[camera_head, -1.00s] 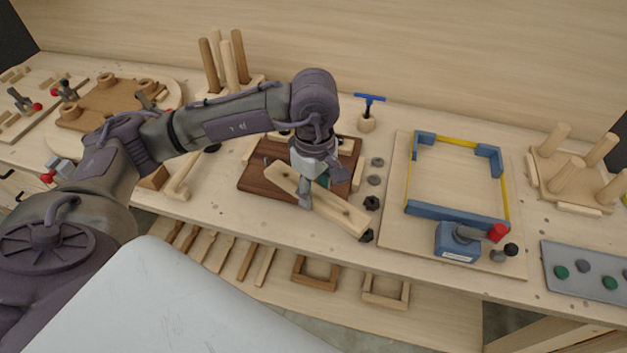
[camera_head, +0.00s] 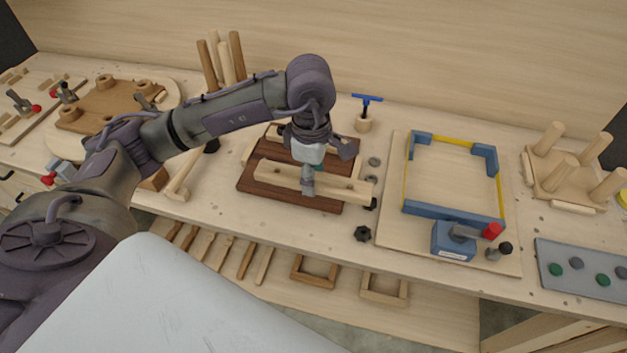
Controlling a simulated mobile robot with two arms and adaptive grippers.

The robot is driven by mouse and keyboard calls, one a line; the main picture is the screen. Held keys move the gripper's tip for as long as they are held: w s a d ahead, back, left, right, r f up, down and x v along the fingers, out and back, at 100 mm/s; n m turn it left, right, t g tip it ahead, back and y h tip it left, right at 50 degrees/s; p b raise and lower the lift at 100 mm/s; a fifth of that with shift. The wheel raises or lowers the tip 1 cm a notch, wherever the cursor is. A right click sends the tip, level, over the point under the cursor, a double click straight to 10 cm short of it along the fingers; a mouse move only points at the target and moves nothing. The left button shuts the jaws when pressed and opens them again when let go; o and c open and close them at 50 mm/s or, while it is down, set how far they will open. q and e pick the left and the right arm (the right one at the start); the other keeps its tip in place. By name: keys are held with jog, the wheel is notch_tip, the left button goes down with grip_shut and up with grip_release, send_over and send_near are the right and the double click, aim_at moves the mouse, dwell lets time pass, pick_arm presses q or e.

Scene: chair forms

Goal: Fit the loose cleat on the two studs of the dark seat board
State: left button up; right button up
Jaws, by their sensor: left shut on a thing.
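The dark seat board (camera_head: 262,192) lies on the bench in the middle of the view. The loose cleat (camera_head: 348,191) is a pale wooden bar. My left gripper (camera_head: 308,190) is shut on it near its middle. The cleat lies across the near part of the board, roughly along its length, and its right end reaches past the board's right edge. I cannot tell whether it touches the board. The two studs are not visible, being hidden or too small. Another pale bar (camera_head: 346,148) shows at the board's far side, partly behind my arm. My right gripper is not in view.
A mallet (camera_head: 178,188) lies left of the board. Further right is a frame jig with blue corners (camera_head: 455,215). A blue-handled tool (camera_head: 365,110) stands behind. Pegs (camera_head: 228,62) stand at the back.

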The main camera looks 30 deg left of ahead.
pick_arm(q)
jog(key=w+a+f+m, duration=0.2)
jog(key=a+m, duration=0.1)
jog(key=m, duration=0.9)
jog(key=w+a+f+m+p, duration=0.1)
jog(key=w+a+f+m, duration=0.1)
jog(key=m, duration=0.9)
jog(key=w+a+f+m, duration=0.2)
jog(key=w+a+m, duration=0.2)
jog(key=m, duration=0.8)
jog(key=shift+a+f+m+p, duration=0.3)
jog(key=shift+a, duration=0.2)
jog(key=shift+f, duration=0.1)
jog(key=shift+f, duration=0.1)
jog(key=shift+f+b, duration=1.3)
jog(key=shift+f, duration=0.1)
jog(key=shift+f+b, duration=0.75)
jog(key=shift+f, duration=0.4)
jog(key=shift+f, duration=0.35)
